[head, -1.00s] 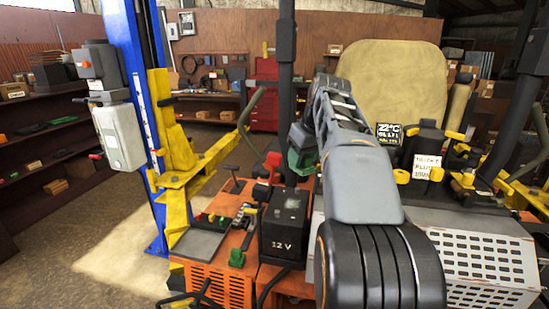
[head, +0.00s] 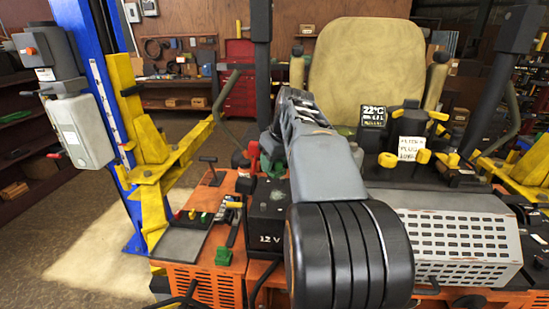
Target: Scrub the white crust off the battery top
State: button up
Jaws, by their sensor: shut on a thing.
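The black battery marked 12 V (head: 265,222) stands on the orange machine, left of my arm. A red part (head: 253,151) and a dark green part (head: 276,167) show just behind the battery.
A grey tray (head: 183,243) and small coloured parts lie left of the battery, with a green block (head: 223,256) in front. A blue lift post (head: 92,60) with a yellow arm (head: 180,160) stands left. A perforated white cover (head: 460,248) and the seat (head: 362,70) are right and behind.

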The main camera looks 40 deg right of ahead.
jog(key=shift+w+f, duration=0.1)
jog(key=shift+f, duration=0.45)
jog(key=shift+f+b, duration=1.95)
jog(key=shift+f, duration=0.55)
jog(key=shift+f+b, duration=0.45)
jog(key=shift+f, duration=0.1)
